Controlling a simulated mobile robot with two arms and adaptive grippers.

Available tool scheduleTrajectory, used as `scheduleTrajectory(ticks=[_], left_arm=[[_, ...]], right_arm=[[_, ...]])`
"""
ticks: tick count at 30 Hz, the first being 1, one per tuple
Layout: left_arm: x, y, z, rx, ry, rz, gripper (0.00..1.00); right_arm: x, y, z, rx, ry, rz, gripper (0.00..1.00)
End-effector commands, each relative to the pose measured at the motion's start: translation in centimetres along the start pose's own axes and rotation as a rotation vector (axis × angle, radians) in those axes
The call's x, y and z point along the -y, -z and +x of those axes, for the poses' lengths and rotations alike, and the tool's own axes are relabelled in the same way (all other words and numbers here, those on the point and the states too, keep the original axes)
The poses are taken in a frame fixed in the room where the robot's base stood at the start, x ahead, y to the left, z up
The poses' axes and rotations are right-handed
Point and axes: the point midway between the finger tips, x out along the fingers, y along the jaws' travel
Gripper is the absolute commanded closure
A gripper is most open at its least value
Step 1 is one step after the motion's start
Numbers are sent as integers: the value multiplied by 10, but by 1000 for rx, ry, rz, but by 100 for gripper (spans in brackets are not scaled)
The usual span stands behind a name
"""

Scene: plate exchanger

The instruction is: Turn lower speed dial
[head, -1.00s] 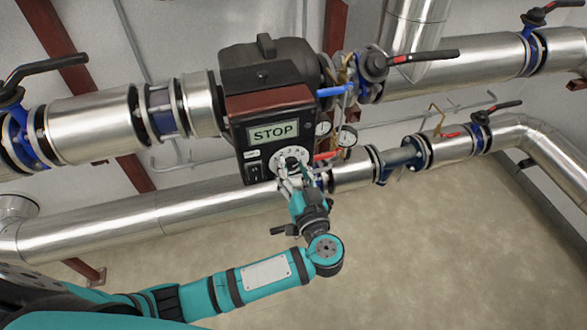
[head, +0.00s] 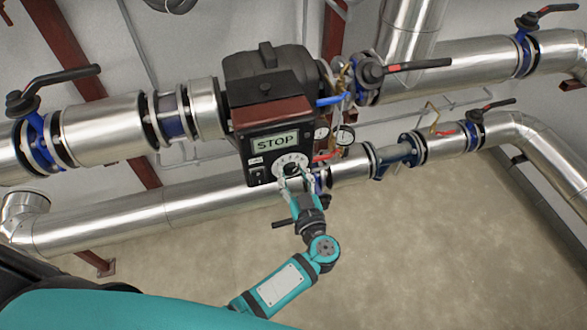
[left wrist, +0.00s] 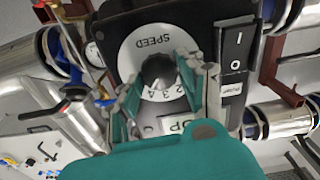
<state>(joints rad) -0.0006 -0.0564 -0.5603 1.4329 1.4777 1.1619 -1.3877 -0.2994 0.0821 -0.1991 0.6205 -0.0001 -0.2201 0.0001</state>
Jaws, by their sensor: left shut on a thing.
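The speed dial (head: 278,161) is a round white plate with numbers and a central knob, on the front of a black control box (head: 258,172) under a display reading STOP (head: 274,142). In the left wrist view the dial (left wrist: 138,46) appears upside down, with SPEED and several numbers legible and the dark knob (left wrist: 158,70) in its middle. My left gripper (head: 292,174) reaches up to the dial from below. In the left wrist view its fingers (left wrist: 160,80) stand on either side of the knob, shut on it. The fingers hide part of the dial's rim. My right gripper is not in view.
An on/off rocker switch (left wrist: 236,50) sits close beside the dial. A red-handled lever (head: 326,156) and a gauge (head: 345,135) are just right of the box. A thick silver pipe (head: 140,218) runs behind. Open floor (head: 430,240) lies below right.

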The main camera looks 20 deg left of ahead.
Motion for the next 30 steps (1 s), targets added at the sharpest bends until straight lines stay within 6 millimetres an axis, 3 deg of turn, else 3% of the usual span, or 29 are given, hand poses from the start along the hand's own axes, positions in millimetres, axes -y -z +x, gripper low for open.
scheduleTrajectory(ticks=[11,27,28,30], left_arm=[[0,-1,-1,1,0,-170,93],[1,-1,0,1,0,-196,93],[1,-1,0,1,0,-196,57],[1,-1,0,0,0,-196,48]], right_arm=[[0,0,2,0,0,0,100],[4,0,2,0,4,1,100],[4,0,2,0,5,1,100],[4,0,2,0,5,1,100]])
